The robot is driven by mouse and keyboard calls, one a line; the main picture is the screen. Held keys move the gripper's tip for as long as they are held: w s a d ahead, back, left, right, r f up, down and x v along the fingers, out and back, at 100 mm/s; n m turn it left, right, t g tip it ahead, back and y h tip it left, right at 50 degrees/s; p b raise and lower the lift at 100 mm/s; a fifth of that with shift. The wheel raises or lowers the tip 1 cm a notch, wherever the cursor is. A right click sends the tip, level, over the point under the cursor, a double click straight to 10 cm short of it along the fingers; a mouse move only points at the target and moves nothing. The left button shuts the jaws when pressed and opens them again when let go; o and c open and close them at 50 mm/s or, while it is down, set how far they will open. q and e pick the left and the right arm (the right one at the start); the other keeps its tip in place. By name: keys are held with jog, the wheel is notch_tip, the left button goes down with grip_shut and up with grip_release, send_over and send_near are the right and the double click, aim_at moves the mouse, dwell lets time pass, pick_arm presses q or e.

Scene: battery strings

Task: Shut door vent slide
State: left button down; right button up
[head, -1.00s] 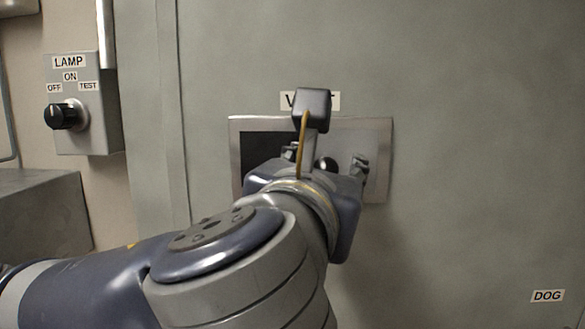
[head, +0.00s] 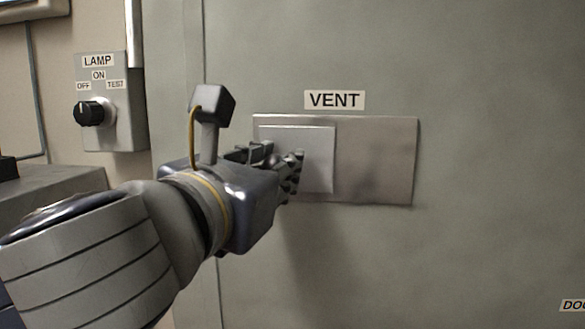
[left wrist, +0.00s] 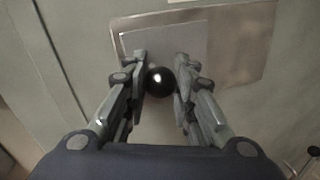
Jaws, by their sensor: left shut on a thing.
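The vent frame (head: 385,165) is a flat metal plate on the grey door, under a VENT label (head: 334,100). The vent slide (head: 318,160) is a lighter rectangular plate at the left of the frame, and no dark opening shows. My left gripper (head: 280,165) is at the slide's left part in the head view. In the left wrist view, its fingers (left wrist: 160,82) are shut on the slide's round black knob (left wrist: 159,81). The gripper hides the knob and the slide's lower left part in the head view. My right gripper is not in view.
A LAMP switch box (head: 110,130) with a black rotary knob (head: 94,112) is on the wall at left. The door (head: 480,120) is clear right of the vent. A small black-knobbed lever (left wrist: 313,152) shows at lower right in the left wrist view.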

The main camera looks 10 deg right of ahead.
pick_arm(q)
jog(key=shift+w+a+r, duration=0.1)
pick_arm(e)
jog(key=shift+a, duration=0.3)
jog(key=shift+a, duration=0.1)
pick_arm(q)
jog(key=c, duration=1.3)
grip_release()
jog(key=shift+w, duration=0.1)
jog(key=shift+w+a, duration=0.15)
jog(key=shift+a, duration=0.05)
jog(key=shift+s, duration=0.45)
jog(key=v, duration=0.6)
jog(key=shift+s+a, duration=0.25)
jog(key=shift+a, duration=0.05)
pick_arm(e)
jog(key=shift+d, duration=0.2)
